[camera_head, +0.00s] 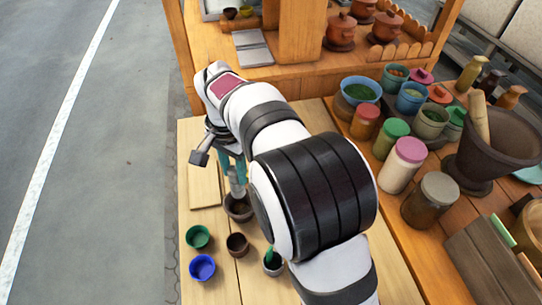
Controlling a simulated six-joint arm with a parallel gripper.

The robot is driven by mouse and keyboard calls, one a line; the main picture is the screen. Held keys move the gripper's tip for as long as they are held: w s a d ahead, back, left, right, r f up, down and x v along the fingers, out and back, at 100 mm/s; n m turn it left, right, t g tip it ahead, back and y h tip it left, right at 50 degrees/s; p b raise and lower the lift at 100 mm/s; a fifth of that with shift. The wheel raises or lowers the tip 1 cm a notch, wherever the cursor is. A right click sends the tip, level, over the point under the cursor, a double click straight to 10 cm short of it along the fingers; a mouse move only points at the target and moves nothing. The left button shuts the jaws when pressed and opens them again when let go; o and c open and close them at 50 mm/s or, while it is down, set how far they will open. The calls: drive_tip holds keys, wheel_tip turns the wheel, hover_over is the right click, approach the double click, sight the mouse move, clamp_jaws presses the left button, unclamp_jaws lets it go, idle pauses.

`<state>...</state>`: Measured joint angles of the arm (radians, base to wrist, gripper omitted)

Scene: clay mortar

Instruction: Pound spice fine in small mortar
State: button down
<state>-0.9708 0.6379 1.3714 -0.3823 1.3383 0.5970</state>
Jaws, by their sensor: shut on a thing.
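My gripper (232,163) points down over the left part of the wooden table, with teal fingers shut on a grey pestle (237,184). The pestle's lower end is at or inside the small dark mortar (239,209). I cannot tell whether it touches the bottom. The mortar's inside and any spice in it are too small and covered to make out. My arm hides the area to the right of the mortar.
Near the mortar stand a green bowl (198,236), a blue bowl (202,267), a brown cup (237,245) and a dark cup (273,265) with a green spoon. Several jars and a large mortar (502,145) crowd the right. A board (203,186) lies left.

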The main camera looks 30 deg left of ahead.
sight(237, 188)
drive_tip(key=shift+f, duration=3.35)
drive_tip(key=shift+s+f, duration=0.1)
drive_tip(key=shift+f, duration=1)
drive_tip(key=shift+r, duration=1)
drive_tip(key=shift+f, duration=1)
drive_tip(key=shift+r, duration=1)
